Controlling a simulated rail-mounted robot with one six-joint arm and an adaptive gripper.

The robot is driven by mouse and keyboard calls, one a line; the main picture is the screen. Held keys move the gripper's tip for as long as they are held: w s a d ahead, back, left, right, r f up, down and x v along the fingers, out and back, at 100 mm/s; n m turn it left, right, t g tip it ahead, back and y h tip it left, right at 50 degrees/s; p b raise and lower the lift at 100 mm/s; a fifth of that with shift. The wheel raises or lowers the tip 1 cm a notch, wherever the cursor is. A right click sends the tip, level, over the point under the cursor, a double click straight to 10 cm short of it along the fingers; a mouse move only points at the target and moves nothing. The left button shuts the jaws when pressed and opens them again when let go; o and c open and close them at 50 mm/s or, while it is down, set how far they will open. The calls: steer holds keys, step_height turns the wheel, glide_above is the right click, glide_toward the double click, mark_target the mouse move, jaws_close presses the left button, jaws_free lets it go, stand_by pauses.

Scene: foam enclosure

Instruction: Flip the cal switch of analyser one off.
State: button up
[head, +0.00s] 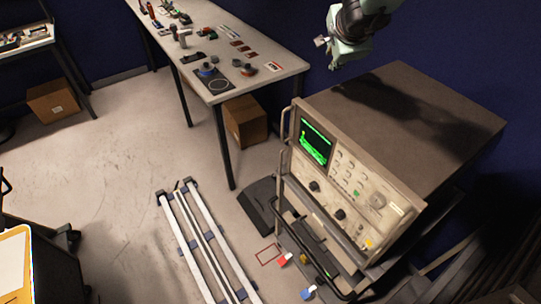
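A beige analyser (350,185) with a lit green trace on its screen (315,141) stands on a rack at the right. Its front panel has buttons, dark knobs and a small yellow part (368,244) near the lower right. I cannot make out which control is the cal switch, its position, or any number label. My gripper (326,54) is at the top, above and behind the analyser's upper left corner, clear of the front panel. Its fingers look spread apart with nothing between them.
A metal handle (285,122) sticks out at the panel's left edge. A white workbench (240,55) with small parts stands at the back. White rails (205,245) lie on the floor. Red (284,260) and blue (307,293) pieces are below the rack. Cardboard boxes (245,122) sit under the tables.

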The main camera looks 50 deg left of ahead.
mark_target(324, 206)
steer(key=s+a+f+h, duration=0.1)
steer(key=s+a+f, duration=0.1)
steer(key=s+f, duration=0.45)
steer(key=s+a+f+g+h+p, duration=0.1)
steer(key=s+f, duration=0.3)
steer(key=s, duration=0.6)
steer(key=s+a+f+h, duration=0.1)
steer(key=s+a+f, duration=0.1)
steer(key=s+f, duration=0.45)
steer(key=s+d+f+n+h, duration=0.2)
steer(key=d+f, duration=0.1)
steer(key=d, duration=1)
steer(key=s+d+f+n+h, duration=0.2)
steer(key=d+f+n, duration=0.1)
steer(key=d, duration=1.1)
steer(key=shift+g+b, duration=0.3)
steer(key=shift+b, duration=0.15)
steer(key=shift+f, duration=0.2)
steer(key=b+x, duration=0.6)
steer(key=x, duration=0.8)
steer(key=shift+d+b, duration=0.2)
steer(key=shift+b, duration=0.1)
steer(key=shift+c, duration=0.3)
jaws_close()
